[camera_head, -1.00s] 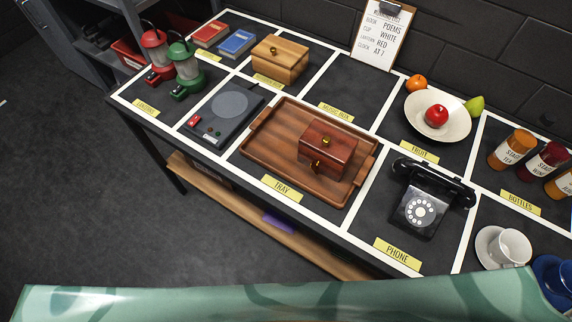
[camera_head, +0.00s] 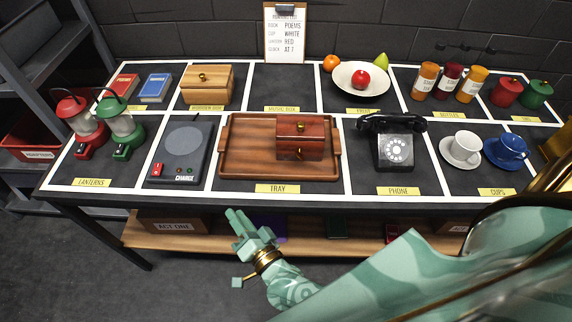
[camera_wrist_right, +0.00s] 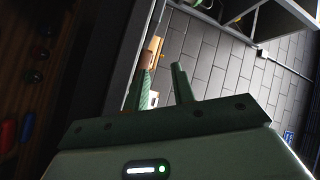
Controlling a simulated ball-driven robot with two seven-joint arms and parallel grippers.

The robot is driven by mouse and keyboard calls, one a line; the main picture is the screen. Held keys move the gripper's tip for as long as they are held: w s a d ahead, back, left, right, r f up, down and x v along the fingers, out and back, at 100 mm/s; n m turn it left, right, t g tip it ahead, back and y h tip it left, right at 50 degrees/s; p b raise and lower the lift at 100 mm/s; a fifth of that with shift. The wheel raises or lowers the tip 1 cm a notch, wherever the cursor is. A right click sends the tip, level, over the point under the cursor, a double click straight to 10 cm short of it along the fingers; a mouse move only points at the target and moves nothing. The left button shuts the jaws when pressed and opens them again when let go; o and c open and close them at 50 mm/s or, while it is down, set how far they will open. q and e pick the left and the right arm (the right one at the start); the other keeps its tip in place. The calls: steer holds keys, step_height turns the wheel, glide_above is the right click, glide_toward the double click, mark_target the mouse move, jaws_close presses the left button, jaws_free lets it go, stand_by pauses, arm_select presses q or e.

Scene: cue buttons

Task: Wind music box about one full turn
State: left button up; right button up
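The dark red-brown music box (camera_head: 313,131) sits on the right part of the wooden tray (camera_head: 244,127) in the head view. It has a small gold knob on its lid and a small part on its front whose details are too small to tell. My right gripper (camera_head: 240,226) is in front of the table's front edge, below and left of the box, apart from it and empty. The right wrist view shows its two fingers (camera_wrist_right: 163,80) spread with a gap between them. My left gripper is in neither view now.
A black phone (camera_head: 393,149) stands right of the tray, and a grey device (camera_head: 180,143) and lanterns (camera_head: 124,129) stand left. A light wooden box (camera_head: 206,86) is behind. The space labelled music box (camera_head: 283,88) is bare. A lower shelf (camera_head: 200,243) runs under the table.

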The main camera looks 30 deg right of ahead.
steer(key=d+r+m+h, duration=0.6)
steer(key=r+m+h, duration=0.3)
steer(key=m, duration=0.4)
steer(key=m+g+h+b, duration=0.3)
steer(key=m+g+b, duration=0.35)
steer(key=m, duration=0.75)
glide_toward(300, 154)
steer(key=shift+g, duration=0.85)
steer(key=x, duration=0.2)
steer(key=p+x, duration=0.1)
steer(key=x, duration=0.1)
steer(key=w+p+x, duration=0.1)
steer(key=x, duration=0.1)
steer(key=shift+w+a+r, duration=0.1)
steer(key=shift+w+r, duration=0.05)
steer(key=shift+r, duration=0.05)
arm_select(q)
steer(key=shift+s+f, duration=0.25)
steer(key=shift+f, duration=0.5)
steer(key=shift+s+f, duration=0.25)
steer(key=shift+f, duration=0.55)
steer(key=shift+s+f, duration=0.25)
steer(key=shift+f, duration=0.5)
arm_select(e)
steer(key=shift+w+d+f, duration=0.1)
steer(key=shift+w+d, duration=0.4)
steer(key=shift+d, duration=0.05)
jaws_close()
